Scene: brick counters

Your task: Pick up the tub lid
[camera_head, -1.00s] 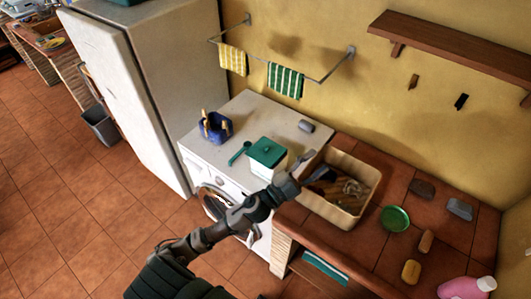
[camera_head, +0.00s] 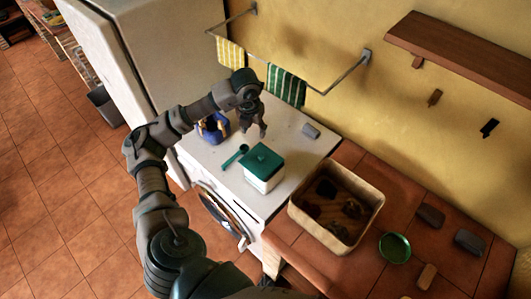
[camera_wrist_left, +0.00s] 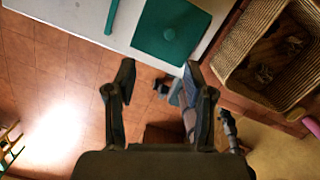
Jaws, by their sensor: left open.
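The tub lid (camera_head: 263,158) is a flat green square with a small knob, sitting on a white tub (camera_head: 262,181) on top of the washing machine. In the left wrist view the lid (camera_wrist_left: 172,30) lies beyond the fingertips, near the top edge. My left gripper (camera_head: 254,130) is open and empty, hanging above the machine top, behind the tub in the head view. Its two spread fingers also show in the left wrist view (camera_wrist_left: 160,82). A green scoop (camera_head: 236,155) lies just left of the tub.
A blue caddy (camera_head: 213,128) stands at the machine's left. A grey block (camera_head: 311,131) lies near the wall. A towel rail (camera_head: 335,80) hangs above.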

